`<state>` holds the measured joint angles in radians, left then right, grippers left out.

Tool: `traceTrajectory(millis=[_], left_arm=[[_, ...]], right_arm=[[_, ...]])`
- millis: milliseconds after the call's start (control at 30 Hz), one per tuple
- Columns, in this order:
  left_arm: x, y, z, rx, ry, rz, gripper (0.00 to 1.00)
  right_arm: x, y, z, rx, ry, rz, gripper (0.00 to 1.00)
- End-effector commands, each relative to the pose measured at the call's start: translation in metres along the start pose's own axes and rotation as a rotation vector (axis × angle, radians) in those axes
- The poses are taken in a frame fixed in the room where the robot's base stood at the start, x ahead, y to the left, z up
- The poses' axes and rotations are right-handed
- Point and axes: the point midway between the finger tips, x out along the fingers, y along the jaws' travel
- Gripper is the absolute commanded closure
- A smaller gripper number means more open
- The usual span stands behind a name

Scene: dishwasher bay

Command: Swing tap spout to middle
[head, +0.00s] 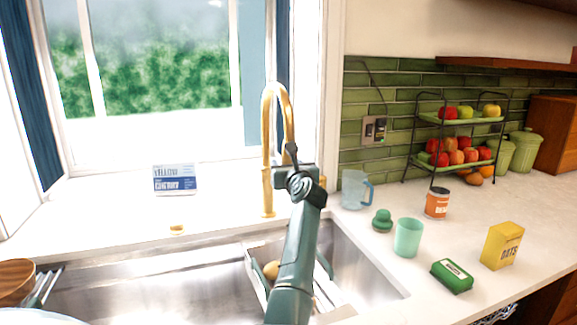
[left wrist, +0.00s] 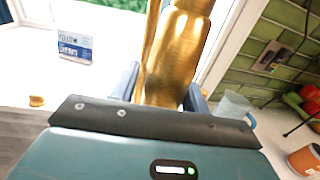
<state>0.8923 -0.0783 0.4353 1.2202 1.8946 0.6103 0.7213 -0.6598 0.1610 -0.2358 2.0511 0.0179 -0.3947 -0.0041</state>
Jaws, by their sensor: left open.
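The gold tap (head: 266,150) stands behind the sink, with its tall arched spout bending over to the right in the head view. My left gripper (head: 291,152) is raised at the hanging end of the spout and partly hides it. In the left wrist view, the gold spout (left wrist: 178,55) fills the space between the two fingers of my left gripper (left wrist: 162,85). The fingers are open, one on each side of it; I cannot tell whether either touches it. The sink (head: 150,285) lies below, partly covered by my left arm. My right gripper is not in view.
A blue-white box (head: 175,179) and a small gold knob (head: 177,229) are left of the tap. A clear jug (head: 354,190), green cup (head: 408,238), can (head: 437,203) and yellow oats box (head: 502,246) stand on the right counter. A fruit rack (head: 458,122) is behind.

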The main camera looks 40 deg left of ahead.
Motion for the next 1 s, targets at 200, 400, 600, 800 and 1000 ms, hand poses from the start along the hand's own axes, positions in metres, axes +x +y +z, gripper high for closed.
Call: traceTrajectory(millis=[200, 400, 600, 800, 1000], left_arm=[[-0.001, -0.002, 0.000, -0.001, -0.001, -0.004, 0.41], [-0.002, -0.003, 0.000, -0.002, -0.001, -0.005, 0.41], [-0.021, -0.004, -0.001, -0.004, -0.001, -0.008, 0.41], [-0.063, -0.003, -0.002, -0.005, -0.001, -0.007, 0.41], [-0.105, -0.002, -0.002, -0.004, 0.000, -0.006, 0.41]], right_arm=[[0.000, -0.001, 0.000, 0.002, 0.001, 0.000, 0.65], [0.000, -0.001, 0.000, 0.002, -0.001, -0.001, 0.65], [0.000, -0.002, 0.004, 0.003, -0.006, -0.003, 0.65], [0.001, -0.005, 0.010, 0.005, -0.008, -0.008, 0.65], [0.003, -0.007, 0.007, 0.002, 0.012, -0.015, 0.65]])
